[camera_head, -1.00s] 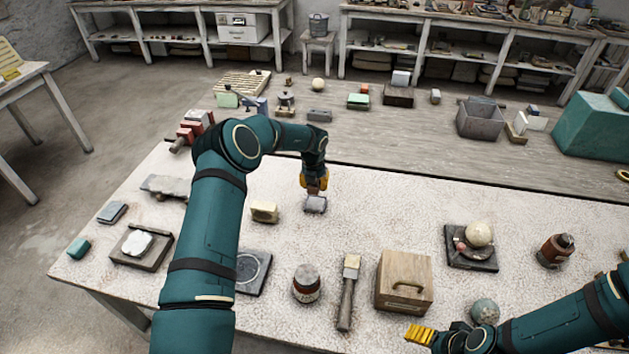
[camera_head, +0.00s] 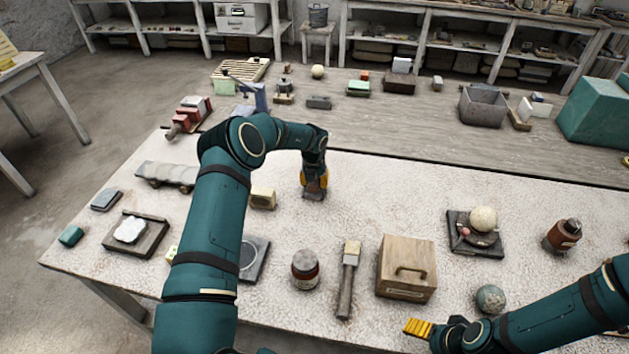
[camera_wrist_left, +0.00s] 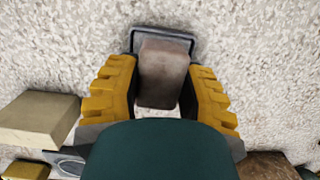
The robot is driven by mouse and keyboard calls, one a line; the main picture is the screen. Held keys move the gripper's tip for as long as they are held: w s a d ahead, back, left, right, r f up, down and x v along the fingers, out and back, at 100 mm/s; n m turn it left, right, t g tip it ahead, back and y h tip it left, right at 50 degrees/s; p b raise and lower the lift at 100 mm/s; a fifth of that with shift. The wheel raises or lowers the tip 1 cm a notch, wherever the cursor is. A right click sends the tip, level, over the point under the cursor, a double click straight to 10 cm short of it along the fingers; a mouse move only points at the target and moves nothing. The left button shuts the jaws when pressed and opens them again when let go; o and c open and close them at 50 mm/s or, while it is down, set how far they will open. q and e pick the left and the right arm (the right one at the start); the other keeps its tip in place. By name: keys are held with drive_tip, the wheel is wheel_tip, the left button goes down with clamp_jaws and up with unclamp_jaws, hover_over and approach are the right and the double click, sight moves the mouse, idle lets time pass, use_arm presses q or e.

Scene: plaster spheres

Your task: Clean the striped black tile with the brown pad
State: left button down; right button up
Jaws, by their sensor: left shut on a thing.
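The brown pad (camera_wrist_left: 162,75) is between the yellow fingers of my left gripper (camera_wrist_left: 163,90), which is shut on it. In the head view the left gripper (camera_head: 314,182) is low over the white table. A small dark-rimmed tile (camera_wrist_left: 184,38) lies just beyond and partly under the pad in the left wrist view. The pad and gripper hide most of it. I cannot make out stripes or tell whether the pad touches it. My right gripper (camera_head: 418,328) is at the front right, away from the tile; its opening is unclear.
A cream block (camera_head: 262,198) stands left of the left gripper. A dark tile with a pale ring (camera_head: 256,262), a jar (camera_head: 305,269), a brush (camera_head: 348,278) and a wooden box (camera_head: 406,268) stand nearer.

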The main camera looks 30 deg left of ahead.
use_arm(q)
drive_tip(key=shift+f, duration=0.5)
use_arm(e)
drive_tip(key=shift+f, duration=0.25)
idle(0.8)
idle(0.9)
drive_tip(key=shift+r, duration=0.1)
use_arm(q)
drive_tip(key=shift+r+p, duration=2.45)
drive_tip(key=shift+r, duration=1.05)
use_arm(e)
drive_tip(key=shift+r, duration=2.6)
drive_tip(key=shift+f, duration=0.1)
use_arm(q)
drive_tip(key=shift+f, duration=0.1)
